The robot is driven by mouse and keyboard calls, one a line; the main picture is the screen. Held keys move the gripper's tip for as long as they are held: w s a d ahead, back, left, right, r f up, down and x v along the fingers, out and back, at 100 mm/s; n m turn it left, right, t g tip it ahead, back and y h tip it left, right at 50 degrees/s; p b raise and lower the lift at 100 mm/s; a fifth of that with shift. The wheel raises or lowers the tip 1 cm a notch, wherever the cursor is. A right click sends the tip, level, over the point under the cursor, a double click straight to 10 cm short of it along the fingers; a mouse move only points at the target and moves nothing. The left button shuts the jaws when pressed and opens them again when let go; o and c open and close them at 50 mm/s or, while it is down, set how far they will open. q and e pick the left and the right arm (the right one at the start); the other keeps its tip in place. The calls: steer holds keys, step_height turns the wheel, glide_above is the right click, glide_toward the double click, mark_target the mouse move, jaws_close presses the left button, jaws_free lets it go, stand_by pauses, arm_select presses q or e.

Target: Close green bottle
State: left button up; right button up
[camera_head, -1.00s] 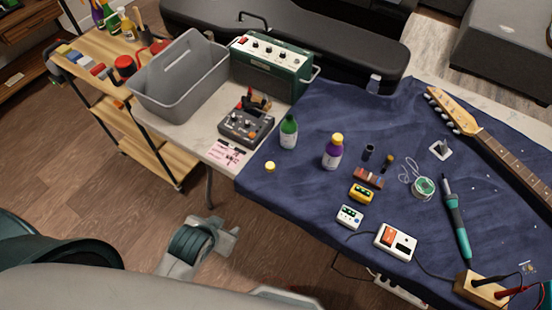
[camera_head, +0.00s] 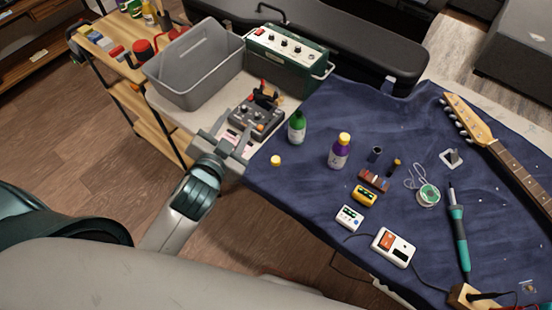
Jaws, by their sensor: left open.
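The green bottle (camera_head: 297,128) stands upright on the blue cloth near its left edge. Its top shows no yellow cap. A small yellow cap (camera_head: 276,160) lies on the cloth, just left of and nearer than the green bottle. A purple bottle (camera_head: 340,151) with a yellow cap stands to the right. My left gripper (camera_head: 232,138) is open and empty, left of the cap and in front of the grey pedal box at the table's edge. It touches neither the cap nor the bottle. My right gripper is not in view.
A grey pedal box (camera_head: 257,118) with tools, a grey bin (camera_head: 196,66) and a green amplifier (camera_head: 288,57) stand at the back left. Small pedals, a solder spool (camera_head: 428,195), a soldering iron (camera_head: 459,240) and a guitar neck (camera_head: 510,165) occupy the cloth's right side.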

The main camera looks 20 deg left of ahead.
arm_select(q)
steer(key=w+d+r+m+t+h, duration=0.1)
steer(key=d+r+m+t+h, duration=0.3)
steer(key=r, duration=0.6)
steer(key=w+d+r+m+t+h, duration=0.2)
steer(key=d+r+m+t+h, duration=0.25)
steer(key=r, duration=0.55)
steer(key=s+d+r+m+g+h, duration=0.2)
steer(key=s+d+m+g+h, duration=0.45)
steer(key=m, duration=0.55)
steer(key=s+d+r+m+g+h, duration=0.3)
steer(key=d+m+g+h, duration=0.3)
steer(key=m+g, duration=0.5)
step_height(320, 180, down, 13)
steer(key=s+a+m+g+y, duration=0.25)
steer(key=m+g+y, duration=0.35)
steer(key=m, duration=0.4)
steer(key=w+a+f+t+y, duration=0.1)
steer(key=w+a+f+y, duration=0.2)
steer(key=a+y, duration=0.2)
steer(key=w+a+f+t+y, duration=0.1)
steer(key=a+f+y, duration=0.3)
steer(key=a, duration=0.6)
steer(key=shift+w+m+t+y, duration=0.35)
steer(key=shift+w+y, duration=0.25)
steer(key=shift+w, duration=0.3)
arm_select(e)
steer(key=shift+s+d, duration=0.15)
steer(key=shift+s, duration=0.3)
